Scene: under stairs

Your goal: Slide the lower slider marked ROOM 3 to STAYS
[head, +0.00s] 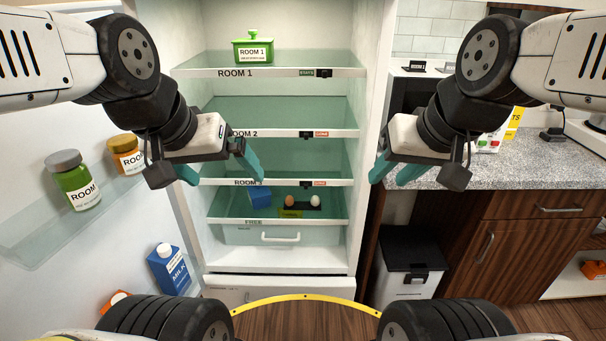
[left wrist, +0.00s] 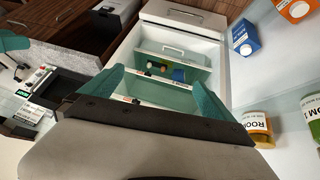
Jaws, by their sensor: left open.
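The ROOM 3 shelf edge (head: 270,183) is a white strip low in the open fridge. Its slider (head: 306,183) is a small black block right of the middle, with a red label showing on its right, too small to read. No green label shows there. My left gripper (head: 220,172) is open and empty, in front of the fridge's left side, and hides part of the ROOM 2 and ROOM 3 strips. Its spread teal fingers (left wrist: 157,80) also show in the left wrist view. My right gripper (head: 396,173) is apart from the fridge's right edge, its fingers apart and empty.
The ROOM 2 slider (head: 306,134) also has red on its right; the ROOM 1 slider (head: 324,73) has a green label on its left. A green pot (head: 253,48) stands on top. Door jars (head: 77,180) and a milk carton (head: 168,268) are left; the counter (head: 510,165) is right.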

